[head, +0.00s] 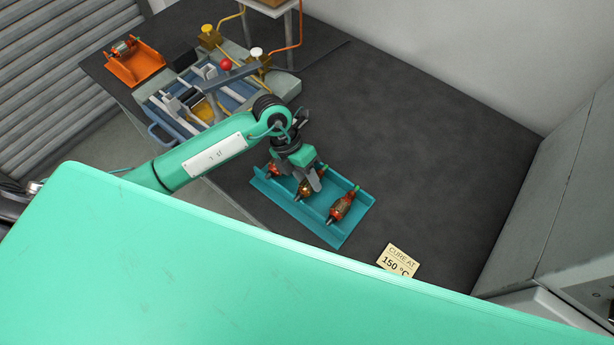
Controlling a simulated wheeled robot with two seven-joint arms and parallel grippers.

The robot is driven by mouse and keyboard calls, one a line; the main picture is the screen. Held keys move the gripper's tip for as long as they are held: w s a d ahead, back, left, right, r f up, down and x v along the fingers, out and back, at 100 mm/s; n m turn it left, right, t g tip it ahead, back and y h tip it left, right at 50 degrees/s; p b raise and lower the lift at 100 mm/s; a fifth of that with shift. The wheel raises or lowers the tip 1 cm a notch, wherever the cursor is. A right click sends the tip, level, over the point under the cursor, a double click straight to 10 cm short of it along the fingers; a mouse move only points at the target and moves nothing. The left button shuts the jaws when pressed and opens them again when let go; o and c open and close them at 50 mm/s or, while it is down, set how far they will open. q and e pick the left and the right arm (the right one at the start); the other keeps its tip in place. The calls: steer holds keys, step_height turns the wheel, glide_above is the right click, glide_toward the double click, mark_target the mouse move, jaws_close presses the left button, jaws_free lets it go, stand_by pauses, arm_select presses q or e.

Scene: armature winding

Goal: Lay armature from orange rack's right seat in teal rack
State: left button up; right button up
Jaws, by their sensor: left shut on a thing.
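The teal rack (328,233) lies on the dark bench at centre. A copper-and-orange armature (342,207) lies in its right part, and another (272,169) shows at its left end, partly behind my gripper. My left gripper (311,183) reaches down over the rack's middle and is shut on a third armature (303,193), which is at or just above the rack; its contact with the seat is hard to tell. The orange rack (135,69) stands at the far left with one armature (125,47) in it. My right gripper is not in view.
A blue tray (162,128) of tools and a fixture with a red knob (226,64) stand behind my left arm. A "CURE AT 150 °C" card (398,261) lies right of the teal rack. Grey cabinet walls bound the right. The bench behind the rack is clear.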

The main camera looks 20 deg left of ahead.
arm_select(q)
steer(key=o, duration=1.3)
steer(key=b+v, duration=0.3)
steer(key=v, duration=1)
steer(key=shift+a+r+b, duration=0.15)
steer(key=shift+r+b, duration=0.15)
steer(key=shift+r, duration=0.05)
